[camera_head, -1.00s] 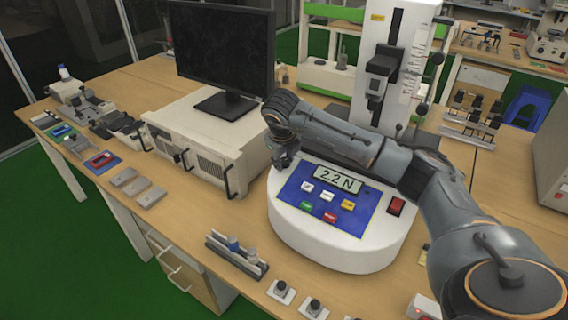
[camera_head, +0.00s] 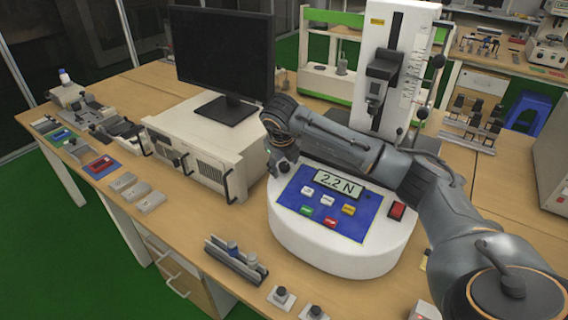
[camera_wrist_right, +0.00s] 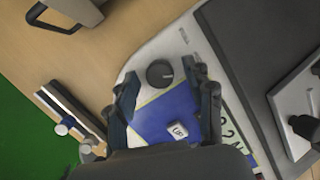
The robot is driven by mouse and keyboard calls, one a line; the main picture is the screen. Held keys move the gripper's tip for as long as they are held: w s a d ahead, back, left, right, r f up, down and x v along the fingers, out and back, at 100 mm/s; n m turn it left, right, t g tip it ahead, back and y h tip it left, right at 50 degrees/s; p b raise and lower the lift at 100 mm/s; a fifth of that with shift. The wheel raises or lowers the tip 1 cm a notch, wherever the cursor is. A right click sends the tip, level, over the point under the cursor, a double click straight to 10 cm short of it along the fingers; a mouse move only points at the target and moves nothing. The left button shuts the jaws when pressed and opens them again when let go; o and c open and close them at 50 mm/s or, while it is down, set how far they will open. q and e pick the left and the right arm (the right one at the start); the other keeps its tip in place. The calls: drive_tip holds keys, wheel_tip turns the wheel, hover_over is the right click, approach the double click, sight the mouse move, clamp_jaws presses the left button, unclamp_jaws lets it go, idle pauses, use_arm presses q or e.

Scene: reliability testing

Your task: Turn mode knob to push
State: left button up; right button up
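The white force tester (camera_head: 385,262) stands on the wooden bench with a blue panel and a display (camera_head: 338,185) reading 2.2 N. A round black knob (camera_wrist_right: 160,73) with a light pointer mark sits on the white housing beside the panel's corner in the right wrist view. My right gripper (camera_wrist_right: 160,80) is open, its two dark fingers spread on either side of the knob as seen from the wrist. I cannot tell whether they touch it. In the head view my right gripper (camera_head: 283,153) hangs over the tester's left rear corner. My left gripper is not in view.
A monitor (camera_head: 222,55) stands on a beige instrument box (camera_head: 200,145) left of the tester. A tall column with a scale (camera_head: 402,70) rises behind my right arm. A slotted rail (camera_head: 236,262) and small knobbed blocks (camera_head: 281,296) lie at the front edge.

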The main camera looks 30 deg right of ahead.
drive_tip(key=v, duration=1.2)
idle(0.4)
